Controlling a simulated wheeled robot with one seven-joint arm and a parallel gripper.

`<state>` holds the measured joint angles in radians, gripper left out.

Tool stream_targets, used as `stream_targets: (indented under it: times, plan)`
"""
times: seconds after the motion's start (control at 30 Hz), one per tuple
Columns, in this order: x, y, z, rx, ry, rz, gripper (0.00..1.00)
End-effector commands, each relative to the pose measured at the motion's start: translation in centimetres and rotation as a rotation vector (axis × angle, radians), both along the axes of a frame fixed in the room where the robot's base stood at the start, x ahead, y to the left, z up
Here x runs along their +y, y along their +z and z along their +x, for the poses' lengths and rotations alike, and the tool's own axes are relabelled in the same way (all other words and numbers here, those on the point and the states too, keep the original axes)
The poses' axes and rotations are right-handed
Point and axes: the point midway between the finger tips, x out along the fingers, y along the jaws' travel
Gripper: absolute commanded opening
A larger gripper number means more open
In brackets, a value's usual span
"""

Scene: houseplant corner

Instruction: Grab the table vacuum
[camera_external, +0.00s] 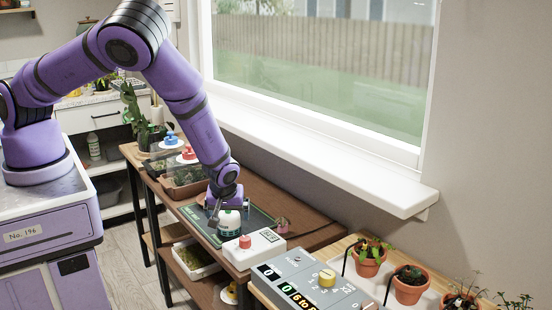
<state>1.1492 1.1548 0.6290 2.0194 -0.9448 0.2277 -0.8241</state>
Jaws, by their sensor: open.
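The table vacuum appears to be the small rounded white device with a dark green band (229,224), standing on a dark green mat (262,217) on the brown bench. My gripper (226,208) points down at the top of this device and is open. Its fingers are small in this view and overlap the device's upper part. I cannot tell whether they touch it or straddle it.
A white box with a red knob (254,248) stands just in front of the device. A grey control box with a yellow knob (318,290) and potted plants (410,286) are at right. Clear-lidded trays (184,181) stand behind left. The window sill (330,170) overhangs nearby.

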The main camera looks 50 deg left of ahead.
Motion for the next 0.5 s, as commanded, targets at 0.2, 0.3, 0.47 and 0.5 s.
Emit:
stream_targets:
  times: [0.2,0.3,0.47,0.5]
  plan:
    - [1.1,-2.4,0.7,0.0,0.0,0.001,1.0]
    - [1.2,-2.9,0.8,0.001,-0.001,0.001,1.0]
    - [1.2,-2.9,0.8,0.0,-0.001,0.0,1.0]
    - [1.2,-2.9,0.8,0.0,-0.001,0.001,1.0]
